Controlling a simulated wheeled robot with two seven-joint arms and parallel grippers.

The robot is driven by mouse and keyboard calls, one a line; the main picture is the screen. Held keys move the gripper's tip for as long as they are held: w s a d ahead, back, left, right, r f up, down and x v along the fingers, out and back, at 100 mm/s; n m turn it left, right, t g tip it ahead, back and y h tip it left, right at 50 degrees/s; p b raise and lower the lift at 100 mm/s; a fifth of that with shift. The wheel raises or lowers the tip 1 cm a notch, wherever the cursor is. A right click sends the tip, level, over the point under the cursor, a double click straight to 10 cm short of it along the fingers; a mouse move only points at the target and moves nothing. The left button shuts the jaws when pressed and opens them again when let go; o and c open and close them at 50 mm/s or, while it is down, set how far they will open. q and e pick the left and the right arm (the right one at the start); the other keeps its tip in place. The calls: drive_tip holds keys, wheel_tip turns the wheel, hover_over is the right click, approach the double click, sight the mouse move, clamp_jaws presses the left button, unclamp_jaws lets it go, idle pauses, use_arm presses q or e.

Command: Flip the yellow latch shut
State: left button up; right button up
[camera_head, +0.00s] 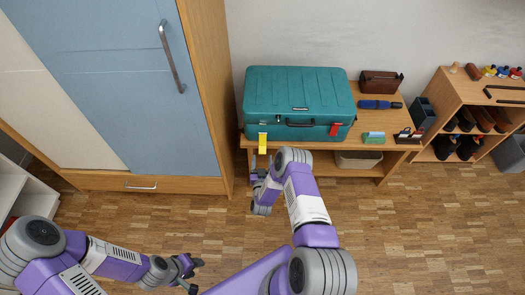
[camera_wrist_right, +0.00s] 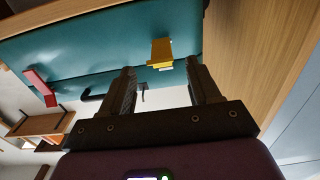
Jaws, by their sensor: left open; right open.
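The yellow latch (camera_head: 262,143) is at the left end of the front of a teal case (camera_head: 300,90). It seems to stick out from the case front and hang down. In the right wrist view the yellow latch (camera_wrist_right: 160,52) shows just beyond and between my fingertips. My right gripper (camera_head: 260,162) is open and empty, a little below and in front of the latch; its fingers (camera_wrist_right: 160,72) look apart from it. My left gripper (camera_head: 194,272) is open and empty, low over the floor, far from the case.
A red latch (camera_head: 335,129) and a dark handle (camera_head: 300,124) are on the same case front. The case stands on a wooden bench (camera_head: 385,165) with small items at its right. A blue-doored wardrobe (camera_head: 150,90) stands close on the left. The floor in front is clear.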

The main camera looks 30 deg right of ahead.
sight(263, 153)
drive_tip(key=b+x, duration=0.2)
drive_tip(key=x, duration=0.5)
drive_tip(key=shift+w, duration=0.1)
drive_tip(key=shift+r, duration=0.1)
drive_tip(key=shift+c, duration=0.3)
clamp_jaws()
